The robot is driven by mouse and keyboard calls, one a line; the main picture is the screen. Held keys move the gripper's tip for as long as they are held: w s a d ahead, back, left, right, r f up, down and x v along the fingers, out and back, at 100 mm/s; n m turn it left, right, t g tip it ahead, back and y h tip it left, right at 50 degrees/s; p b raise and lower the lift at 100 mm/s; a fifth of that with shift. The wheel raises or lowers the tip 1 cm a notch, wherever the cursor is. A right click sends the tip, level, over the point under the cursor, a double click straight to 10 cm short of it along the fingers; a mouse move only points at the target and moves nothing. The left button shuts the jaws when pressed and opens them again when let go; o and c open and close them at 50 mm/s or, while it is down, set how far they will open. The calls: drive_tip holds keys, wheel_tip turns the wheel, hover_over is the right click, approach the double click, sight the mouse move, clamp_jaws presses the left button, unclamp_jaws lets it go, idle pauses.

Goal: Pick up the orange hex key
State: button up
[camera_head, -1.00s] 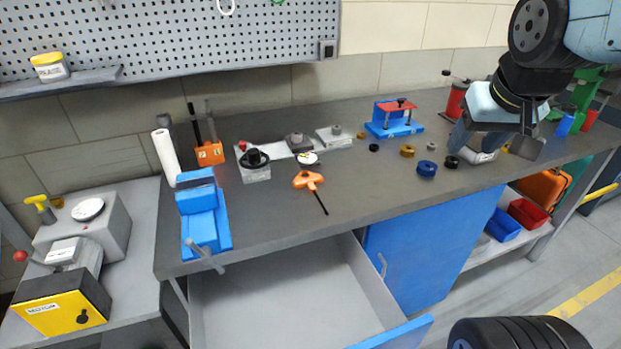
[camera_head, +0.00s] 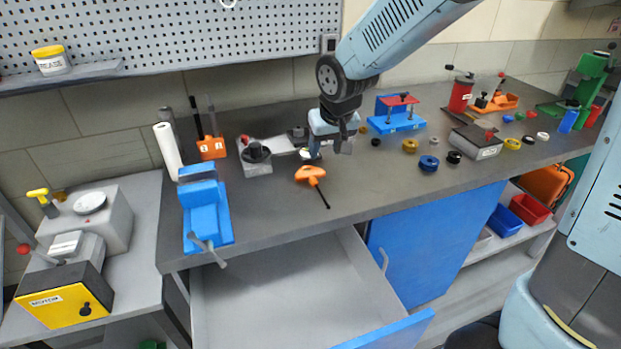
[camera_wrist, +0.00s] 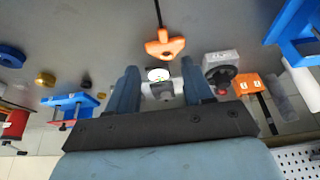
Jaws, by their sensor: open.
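The orange hex key (camera_head: 312,175) lies on the dark grey workbench (camera_head: 262,208), its orange handle toward the back and its black shaft pointing to the front edge. In the wrist view the orange hex key (camera_wrist: 164,44) lies beyond the fingertips, near the middle, with its shaft toward the top. My gripper (camera_head: 328,152) hangs above the bench just behind and right of the handle. In the wrist view my gripper (camera_wrist: 158,75) shows two spread fingers with nothing held between them. The hex key is not touched by the fingers in that view.
A blue vise (camera_head: 205,215) stands to the left. A grey block with a black knob (camera_head: 256,158) is left of my gripper. A blue fixture with a red top (camera_head: 398,122) and several rings, one blue (camera_head: 429,163), are to the right. The open drawer (camera_head: 270,285) is below.

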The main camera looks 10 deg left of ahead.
sight(314, 181)
drive_tip(key=shift+s+a+x, duration=0.1)
drive_tip(key=shift+x, duration=3.4)
drive_tip(key=shift+s+a+x, duration=0.1)
drive_tip(key=shift+s+x, duration=0.05)
drive_tip(key=shift+x, duration=3.35)
clamp_jaws()
